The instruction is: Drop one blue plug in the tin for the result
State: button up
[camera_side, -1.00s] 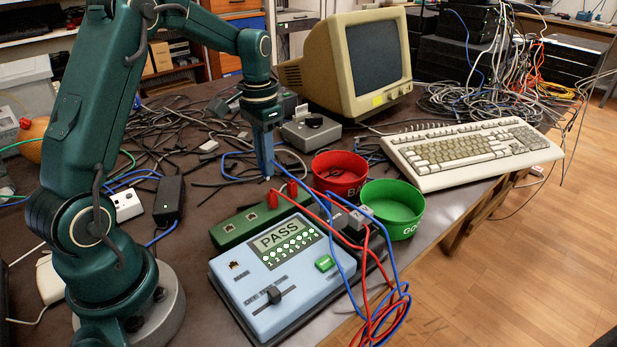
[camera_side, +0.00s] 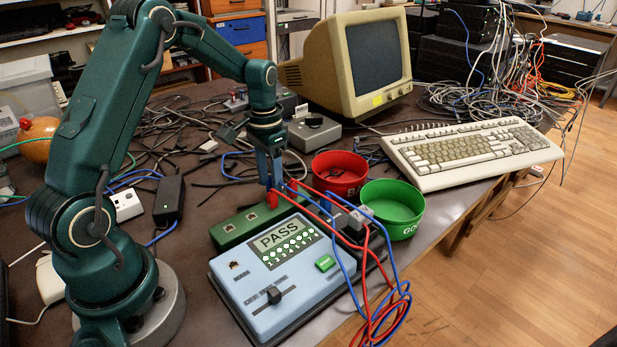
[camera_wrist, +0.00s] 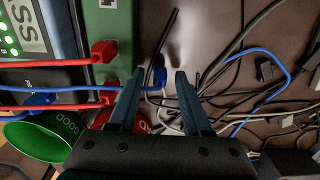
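The pale blue tester (camera_side: 280,275) shows PASS on its screen (camera_side: 279,238). A green tin (camera_side: 392,208) with lettering that reads GOOD in the wrist view (camera_wrist: 38,142) stands beside a red tin (camera_side: 340,175), whose lettering begins with BA. My gripper (camera_side: 270,183) is low over the table behind the green port block (camera_side: 245,225). In the wrist view its fingers (camera_wrist: 158,80) are apart. A small blue plug (camera_wrist: 158,77) shows between the fingertips; whether they touch it I cannot tell. Another blue plug (camera_wrist: 40,99) sits on the blue cable.
Red plugs (camera_wrist: 104,52) with red leads stand in the port block close to my gripper. Loose black and grey cables (camera_wrist: 235,75) cover the table beyond. Red and blue leads (camera_side: 375,300) loop over the front edge. A keyboard (camera_side: 470,150) lies right of the tins.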

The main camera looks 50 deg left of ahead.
aim_at(270, 180)
notch_tip(270, 180, up, 12)
jog(key=s+d+r+t, duration=0.2)
jog(key=s+d+t, duration=0.3)
jog(key=s+d, duration=0.8)
jog(key=shift+s+r, duration=0.2)
jog(key=shift+s, duration=0.55)
jog(key=shift+s+d+f+t, duration=0.3)
jog(key=shift+s+f, duration=0.05)
jog(key=shift+s, duration=0.05)
jog(key=shift+c, duration=1)
